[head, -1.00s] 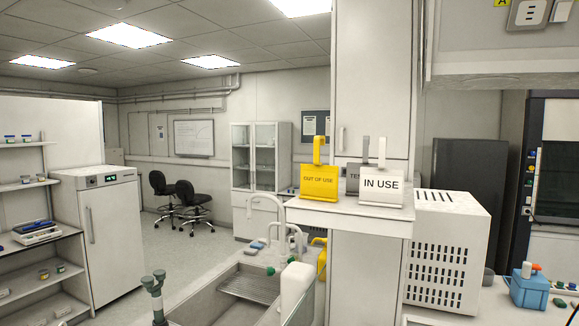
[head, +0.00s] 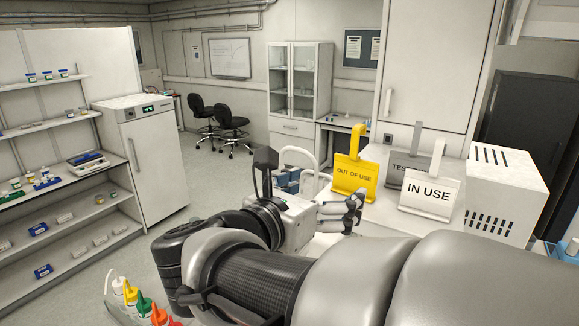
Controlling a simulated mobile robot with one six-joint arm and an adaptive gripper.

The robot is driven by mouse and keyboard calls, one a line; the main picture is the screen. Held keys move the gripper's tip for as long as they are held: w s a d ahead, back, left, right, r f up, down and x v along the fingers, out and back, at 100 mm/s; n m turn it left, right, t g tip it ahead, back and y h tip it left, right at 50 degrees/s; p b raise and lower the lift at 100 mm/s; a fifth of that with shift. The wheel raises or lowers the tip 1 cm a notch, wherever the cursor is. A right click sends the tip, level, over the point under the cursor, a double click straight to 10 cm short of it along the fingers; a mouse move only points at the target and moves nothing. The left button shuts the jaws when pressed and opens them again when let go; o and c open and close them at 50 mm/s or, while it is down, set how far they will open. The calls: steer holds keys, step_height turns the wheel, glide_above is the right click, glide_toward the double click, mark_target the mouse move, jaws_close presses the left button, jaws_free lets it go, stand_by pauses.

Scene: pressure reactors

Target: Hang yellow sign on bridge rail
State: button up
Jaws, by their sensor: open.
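The yellow sign (head: 352,174), marked OUT OF USE, stands upright on a white shelf (head: 392,216), its hook rising above the plate. A grey sign marked TEST (head: 405,168), its text partly hidden, stands to the right behind a white IN USE sign (head: 428,194). My gripper (head: 354,211) is open and empty, its fingers pointing right, just below the yellow sign in the picture. Whether it touches the sign or shelf I cannot tell. I cannot make out a bridge rail in this view.
A white vented box (head: 508,187) stands right of the signs, and a tall white cabinet (head: 430,70) rises behind them. Bottles with coloured caps (head: 140,305) are at the lower left.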

mark_target(354, 173)
steer(key=x, duration=1.2)
steer(key=shift+w+d+f+b, duration=0.1)
steer(key=shift+f+b, duration=0.05)
steer(key=shift+b, duration=0.2)
steer(key=shift+w+d, duration=0.3)
steer(key=shift+w, duration=0.1)
steer(key=shift+c, duration=0.6)
steer(key=c, duration=0.5)
steer(key=shift+r, duration=0.25)
